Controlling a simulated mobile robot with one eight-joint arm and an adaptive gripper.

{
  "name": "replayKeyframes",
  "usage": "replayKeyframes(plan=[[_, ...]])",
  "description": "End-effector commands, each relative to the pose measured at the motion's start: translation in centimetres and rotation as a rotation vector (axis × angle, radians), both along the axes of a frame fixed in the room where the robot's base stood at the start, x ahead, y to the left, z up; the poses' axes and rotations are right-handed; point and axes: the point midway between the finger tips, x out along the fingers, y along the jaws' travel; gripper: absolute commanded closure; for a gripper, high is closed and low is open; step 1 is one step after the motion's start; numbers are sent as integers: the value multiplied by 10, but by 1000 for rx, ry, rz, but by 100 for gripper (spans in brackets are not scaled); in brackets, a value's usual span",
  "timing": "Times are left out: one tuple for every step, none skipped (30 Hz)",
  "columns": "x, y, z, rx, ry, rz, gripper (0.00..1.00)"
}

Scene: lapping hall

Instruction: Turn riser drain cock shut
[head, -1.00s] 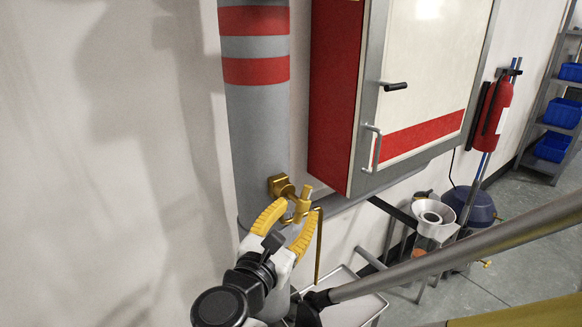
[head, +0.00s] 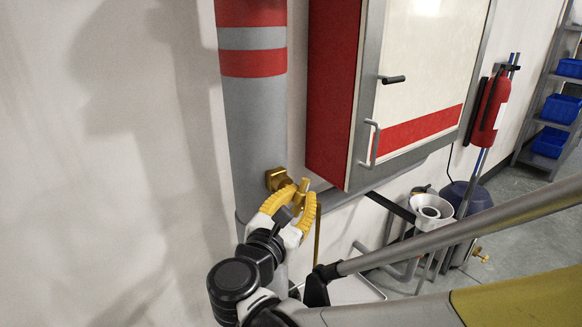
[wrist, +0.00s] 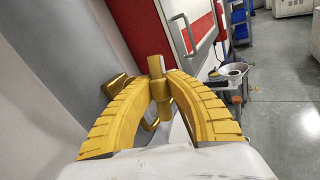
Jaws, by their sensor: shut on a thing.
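The riser is a thick grey pipe (head: 254,125) with red bands against the white wall. The brass drain cock (head: 277,180) sticks out low on its side; its fitting also shows in the wrist view (wrist: 116,87). My gripper (head: 301,190) has yellow ribbed fingers closed around the cock's brass handle (head: 301,199). In the wrist view my fingertips (wrist: 160,82) meet on either side of the upright brass handle (wrist: 157,68). A thin brass tube hangs below the cock. The fingers hide part of the cock's body.
A red and white cabinet (head: 420,90) with a bar handle hangs close to the right of the riser. A red fire extinguisher (head: 489,110), a white funnel (head: 431,207) and shelves with blue bins (head: 561,108) stand further right. A light tray lies below.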

Motion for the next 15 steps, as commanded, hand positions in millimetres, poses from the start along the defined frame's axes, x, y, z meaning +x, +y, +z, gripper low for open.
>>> replayKeyframes(plan=[[0, 0, 1, 7, 5, 0, 100], [0, 0, 1, 12, 8, 0, 100], [0, 0, 2, 21, 14, 0, 100], [0, 0, 2, 28, 19, 0, 100], [0, 0, 3, 38, 26, 0, 100], [0, 0, 3, 52, 36, 0, 100], [0, 0, 4, 64, 44, 0, 100], [0, 0, 4, 79, 54, 0, 100], [0, -1, 5, 100, 68, -1, 100], [0, -1, 5, 117, 80, 0, 100], [0, -1, 6, 137, 92, -2, 100], [0, -1, 6, 164, 111, -2, 100], [0, -1, 6, 184, 124, -2, 100], [0, -2, 7, 206, 139, -2, 100], [0, -2, 7, 236, 159, -2, 100]])
